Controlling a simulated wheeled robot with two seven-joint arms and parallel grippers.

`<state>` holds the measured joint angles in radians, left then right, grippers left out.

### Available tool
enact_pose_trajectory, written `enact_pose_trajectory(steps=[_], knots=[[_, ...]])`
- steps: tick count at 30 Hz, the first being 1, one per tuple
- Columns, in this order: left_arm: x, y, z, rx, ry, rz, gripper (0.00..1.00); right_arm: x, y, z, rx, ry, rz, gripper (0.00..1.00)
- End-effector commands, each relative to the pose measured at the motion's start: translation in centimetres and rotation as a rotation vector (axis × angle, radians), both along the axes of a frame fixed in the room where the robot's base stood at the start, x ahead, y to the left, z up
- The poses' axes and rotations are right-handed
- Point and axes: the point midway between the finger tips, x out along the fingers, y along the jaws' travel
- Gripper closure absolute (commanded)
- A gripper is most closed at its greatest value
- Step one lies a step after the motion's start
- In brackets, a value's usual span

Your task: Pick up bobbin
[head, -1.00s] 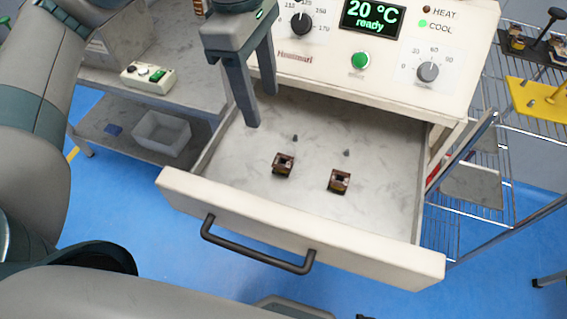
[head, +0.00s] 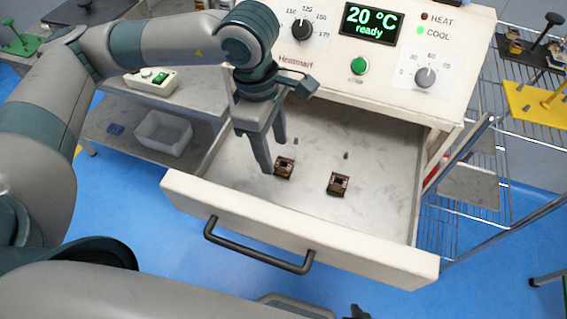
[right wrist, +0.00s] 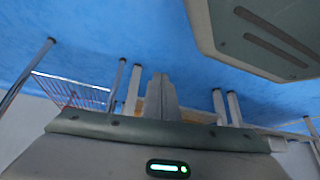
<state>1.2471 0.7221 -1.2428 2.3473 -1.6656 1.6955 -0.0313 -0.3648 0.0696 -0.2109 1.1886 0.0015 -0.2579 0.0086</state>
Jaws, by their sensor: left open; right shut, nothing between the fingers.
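Two small dark brown, copper-toned bobbins lie in the open drawer (head: 385,215) in the head view. The left bobbin (head: 285,168) is right by my left gripper's fingertips, and the right bobbin (head: 338,184) stands apart from it. My left gripper (head: 273,158) is open and points down into the drawer. Its near fingertip is just left of the left bobbin; I cannot tell whether it touches. My right gripper (right wrist: 161,90) is shut and empty in the right wrist view, away from the bobbins, with blue floor behind it.
Two small grey pegs stand on the drawer floor behind the bobbins. The machine's control panel (head: 330,50) overhangs the drawer's back. The drawer front has a black handle (head: 258,247). A wire rack (head: 470,200) stands at right, and a shelf with a clear bin (head: 163,133) at left.

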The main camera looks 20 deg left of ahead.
Motion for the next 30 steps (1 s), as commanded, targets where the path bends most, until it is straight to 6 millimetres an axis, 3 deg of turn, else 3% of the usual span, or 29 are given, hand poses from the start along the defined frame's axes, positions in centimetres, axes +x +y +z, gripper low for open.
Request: enact_pose_trajectory(steps=[14, 30], knots=[[0.1, -0.2, -0.5, 0.0, 0.001, 0.0, 0.48, 0.2, 0.1, 0.4, 0.003, -0.012, 0.001, 1.0], [0.6, -1.7, -5.2, 0.0, 0.0, -0.001, 0.48, 1.2, 1.9, 2.1, 0.043, -0.13, 0.016, 1.0]])
